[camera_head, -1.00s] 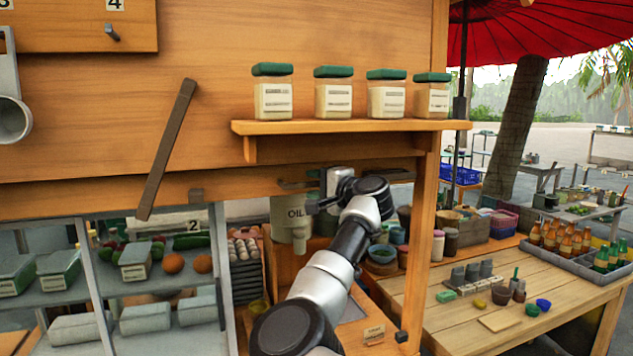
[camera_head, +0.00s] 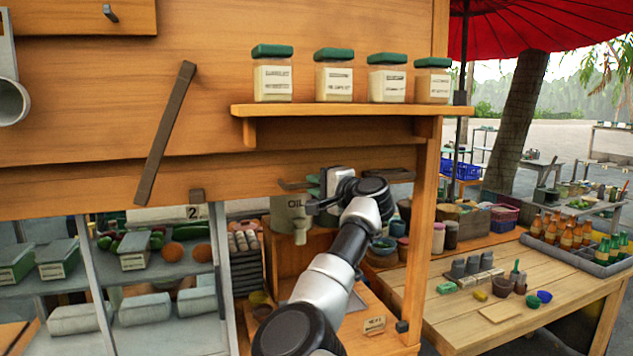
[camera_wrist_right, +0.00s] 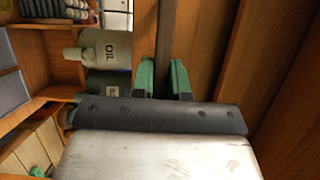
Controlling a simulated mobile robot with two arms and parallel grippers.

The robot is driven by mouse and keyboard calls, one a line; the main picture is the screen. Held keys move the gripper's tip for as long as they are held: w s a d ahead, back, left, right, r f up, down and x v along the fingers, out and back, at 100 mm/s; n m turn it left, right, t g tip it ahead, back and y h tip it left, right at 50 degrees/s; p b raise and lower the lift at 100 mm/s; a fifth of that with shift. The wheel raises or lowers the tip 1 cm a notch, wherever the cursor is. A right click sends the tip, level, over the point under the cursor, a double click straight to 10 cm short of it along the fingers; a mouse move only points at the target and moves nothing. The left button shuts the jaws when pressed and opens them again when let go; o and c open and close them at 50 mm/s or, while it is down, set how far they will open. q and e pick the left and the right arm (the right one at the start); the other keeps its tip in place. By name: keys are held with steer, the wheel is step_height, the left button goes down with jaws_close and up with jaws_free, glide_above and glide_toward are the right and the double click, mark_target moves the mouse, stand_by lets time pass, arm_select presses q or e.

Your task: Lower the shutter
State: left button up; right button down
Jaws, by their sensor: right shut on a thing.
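The shutter (camera_head: 238,184) is the wooden board whose lower strip shows below the fixed upper panel, above the stall opening. A dark horizontal handle bar runs along its lower right part; one end of the handle (camera_head: 292,185) shows in the head view. My right gripper (camera_head: 322,190) is shut on this handle. In the right wrist view the green-tipped right gripper (camera_wrist_right: 163,80) has one finger on each side of the dark handle bar (camera_wrist_right: 166,40). The gripper and arm hide the handle's middle in the head view. My left gripper is out of view.
A shelf (camera_head: 330,109) with several green-lidded jars juts out above my right arm. A dark slanted bar (camera_head: 165,135) is on the panel. Below the shutter are an oil container (camera_head: 290,215) and shelves of produce. A wooden table (camera_head: 480,310) stands at right.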

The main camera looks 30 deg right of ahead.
arm_select(q)
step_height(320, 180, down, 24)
steer(key=b, duration=2.3)
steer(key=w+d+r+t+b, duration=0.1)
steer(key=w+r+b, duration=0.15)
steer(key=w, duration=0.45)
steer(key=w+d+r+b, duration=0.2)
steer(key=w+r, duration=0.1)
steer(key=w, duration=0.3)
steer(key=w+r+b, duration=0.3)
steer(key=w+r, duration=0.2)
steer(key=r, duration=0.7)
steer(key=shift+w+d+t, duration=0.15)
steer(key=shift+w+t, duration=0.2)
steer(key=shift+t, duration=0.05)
arm_select(e)
step_height(320, 180, down, 55)
steer(key=shift+r, duration=0.15)
steer(key=shift+a, duration=0.1)
steer(key=c, duration=1.1)
jaws_free()
steer(key=shift+r, duration=0.1)
